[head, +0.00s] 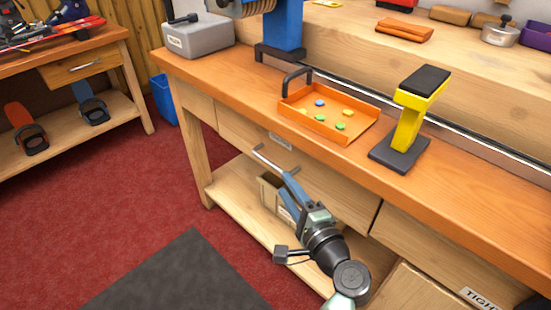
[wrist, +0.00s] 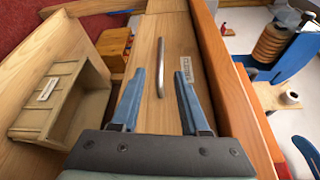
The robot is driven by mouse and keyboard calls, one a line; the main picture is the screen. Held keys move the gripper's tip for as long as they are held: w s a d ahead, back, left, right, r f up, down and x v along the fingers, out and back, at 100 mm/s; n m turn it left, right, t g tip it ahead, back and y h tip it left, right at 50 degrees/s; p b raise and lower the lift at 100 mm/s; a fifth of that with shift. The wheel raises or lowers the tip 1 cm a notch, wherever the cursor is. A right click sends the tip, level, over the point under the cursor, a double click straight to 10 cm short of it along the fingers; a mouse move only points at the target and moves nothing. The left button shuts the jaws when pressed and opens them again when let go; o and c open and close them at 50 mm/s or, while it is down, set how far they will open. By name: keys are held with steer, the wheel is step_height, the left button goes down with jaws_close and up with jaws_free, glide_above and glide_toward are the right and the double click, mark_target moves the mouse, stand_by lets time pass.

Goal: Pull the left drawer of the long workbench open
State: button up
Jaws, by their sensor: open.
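The long workbench (head: 230,95) runs across the right of the head view. Its left drawer (head: 335,190) has a pale wood front that looks flush with the bench, so it appears shut. A grey bar handle (head: 265,156) sits on that front under a small label. My gripper (head: 287,172) is at the drawer front, by the handle. In the wrist view my gripper (wrist: 158,75) is open, with blue fingers on both sides of the handle (wrist: 161,65). The handle shows between the fingertips, and nothing is gripped. I cannot tell how far the fingertips reach past the bar.
A beige bin (head: 268,192) stands on the shelf below the drawer. An orange tray with colored pieces (head: 310,115) and a yellow stand (head: 409,120) are on the bench top. A second bench (head: 60,55) stands at left. Red carpet (head: 140,200) lies open between.

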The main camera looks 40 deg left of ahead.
mark_target(271, 164)
steer(key=b+x, duration=0.2)
steer(key=x, duration=0.7)
steer(key=shift+w+a, duration=0.1)
steer(key=shift+a, duration=0.1)
jaws_close()
stand_by(1.0)
